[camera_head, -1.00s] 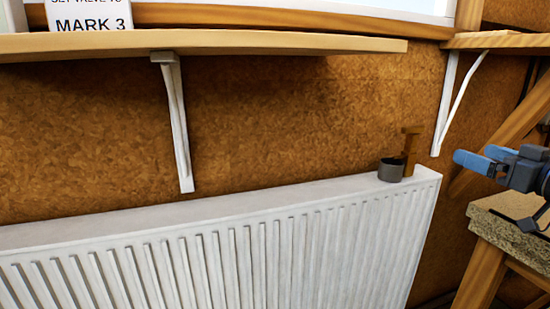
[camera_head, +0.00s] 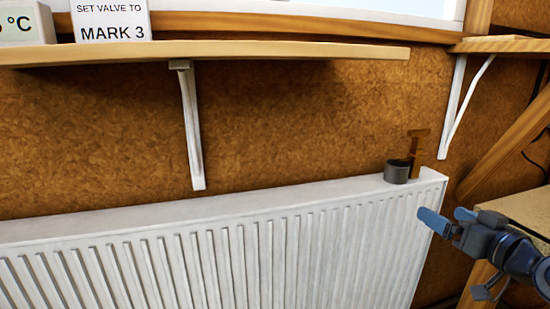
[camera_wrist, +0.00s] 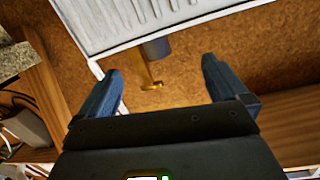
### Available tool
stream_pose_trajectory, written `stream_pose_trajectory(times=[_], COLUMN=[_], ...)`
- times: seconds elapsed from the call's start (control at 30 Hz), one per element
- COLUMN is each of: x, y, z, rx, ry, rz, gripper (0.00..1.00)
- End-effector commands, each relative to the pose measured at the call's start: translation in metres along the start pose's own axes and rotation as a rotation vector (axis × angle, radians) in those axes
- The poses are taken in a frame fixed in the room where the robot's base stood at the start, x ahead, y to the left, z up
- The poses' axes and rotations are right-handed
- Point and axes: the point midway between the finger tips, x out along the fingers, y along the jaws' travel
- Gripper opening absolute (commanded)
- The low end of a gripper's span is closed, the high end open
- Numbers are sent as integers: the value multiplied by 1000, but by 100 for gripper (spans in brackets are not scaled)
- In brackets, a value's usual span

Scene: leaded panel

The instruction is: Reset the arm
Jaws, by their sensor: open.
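My gripper (camera_head: 447,217) is at the right of the head view, in front of the radiator's right end. Its two blue fingers are apart with nothing between them. In the wrist view the open fingers (camera_wrist: 160,82) frame the cork-brown wall. A dark grey cylindrical valve knob (camera_head: 396,172) sits at the radiator's top right corner, beside a brass-coloured pipe piece (camera_head: 416,150). The knob (camera_wrist: 156,48) and brass piece (camera_wrist: 146,75) also show in the wrist view, beyond the fingers and apart from them.
The white radiator (camera_head: 230,255) runs along the wall below a wooden shelf (camera_head: 260,53) on white brackets. A sign (camera_head: 110,20) reading "SET VALVE TO MARK 3" and a display showing °C (camera_head: 17,25) stand on the shelf. A stone-topped bench (camera_head: 525,208) is at the right.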

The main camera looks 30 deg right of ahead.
Motion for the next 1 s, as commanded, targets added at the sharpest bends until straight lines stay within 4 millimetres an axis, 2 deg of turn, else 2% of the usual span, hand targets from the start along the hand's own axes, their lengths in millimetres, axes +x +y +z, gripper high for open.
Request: stream_pose_trajectory(times=[0.03, 0.2, 0.37, 0.5, 0.63, 0.77, 1.0], x=[-4, -27, -63, -104, -146, -192, -275], y=[-15, -61, -101, -132, -156, -177, -206], z=[20, 79, 122, 150, 165, 171, 161], rx=[16, 46, 41, 14, -22, -66, -154], ry=[-24, -83, -129, -161, -182, -196, -202], rz=[2, 33, 46, 41, 19, -21, -145], gripper=[100, 100, 100, 100, 100, 100, 100])
